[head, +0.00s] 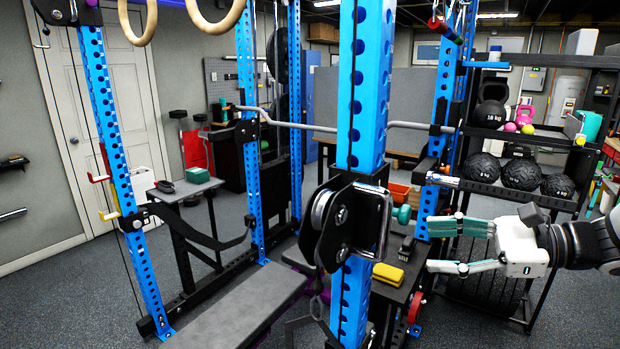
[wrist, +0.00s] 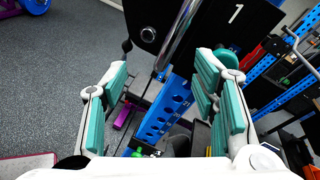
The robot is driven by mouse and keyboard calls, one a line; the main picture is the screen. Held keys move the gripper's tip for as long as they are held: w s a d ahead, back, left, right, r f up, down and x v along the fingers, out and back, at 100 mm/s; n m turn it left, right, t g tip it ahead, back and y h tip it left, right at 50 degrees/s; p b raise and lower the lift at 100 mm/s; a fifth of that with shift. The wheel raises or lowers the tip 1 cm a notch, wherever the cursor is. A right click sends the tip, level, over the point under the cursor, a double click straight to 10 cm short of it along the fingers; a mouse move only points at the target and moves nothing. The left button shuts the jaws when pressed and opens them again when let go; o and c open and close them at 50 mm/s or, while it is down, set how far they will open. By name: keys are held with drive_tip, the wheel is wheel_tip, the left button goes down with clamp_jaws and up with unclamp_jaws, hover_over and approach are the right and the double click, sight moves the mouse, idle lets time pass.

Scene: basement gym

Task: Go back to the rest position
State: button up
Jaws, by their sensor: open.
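My gripper (head: 462,247) is at the right of the head view, reaching in from the right edge and pointing left. Its two teal-padded fingers are spread apart with nothing between them. The fingertips are near a teal dumbbell (head: 402,214) and a yellow block (head: 388,274) on a dark stand just behind the blue rack post. In the wrist view the open fingers (wrist: 160,95) frame the blue post (wrist: 165,110) and a black plate marked 1 (wrist: 205,20). A teal rounded thing, perhaps the dumbbell, shows partly behind the right finger.
The blue rack post (head: 362,100) with its pulley (head: 335,215) stands left of my gripper. A black shelf (head: 500,190) with medicine balls is behind it. A grey bench (head: 240,310) lies at lower left. Open floor (head: 80,300) shows at far left.

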drive_tip(key=s+a+f+n+g+h, duration=0.2)
drive_tip(key=s+a+n+g+h, duration=0.3)
drive_tip(key=s+a+n, duration=0.4)
drive_tip(key=s+d+r+n+t+h, duration=0.3)
drive_tip(key=s+d+n+t+h, duration=0.1)
drive_tip(key=s+n+h, duration=0.4)
drive_tip(key=shift+s+d+r+n+h, duration=0.15)
drive_tip(key=shift+s+d+n+h, duration=0.15)
drive_tip(key=shift+n+h, duration=0.35)
